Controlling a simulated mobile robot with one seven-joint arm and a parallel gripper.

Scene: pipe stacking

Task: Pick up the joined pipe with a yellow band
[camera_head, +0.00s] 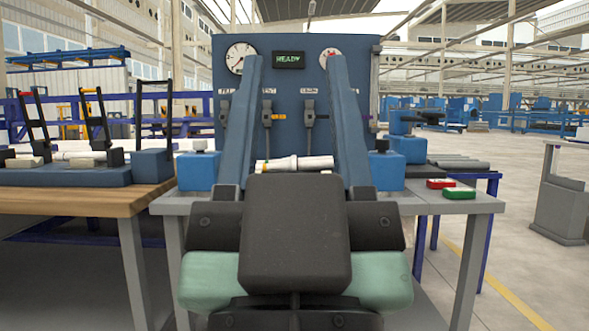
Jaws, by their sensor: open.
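The joined pipe (315,162) lies crosswise at the middle of the grey bench, with a wider white part on the right and a narrower part on the left. My gripper (292,62) is open, with two long blue fingers pointing forward and up, one on each side of the pipe in the picture. The gap between the fingers is wide and nothing is held. The distance from the fingers to the pipe is hard to judge.
A blue panel (290,100) with gauges and a READY display stands behind. Red (440,183) and green (459,192) boxes sit at the right. A wooden bench (100,200) with fixtures stands left. Open floor lies right.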

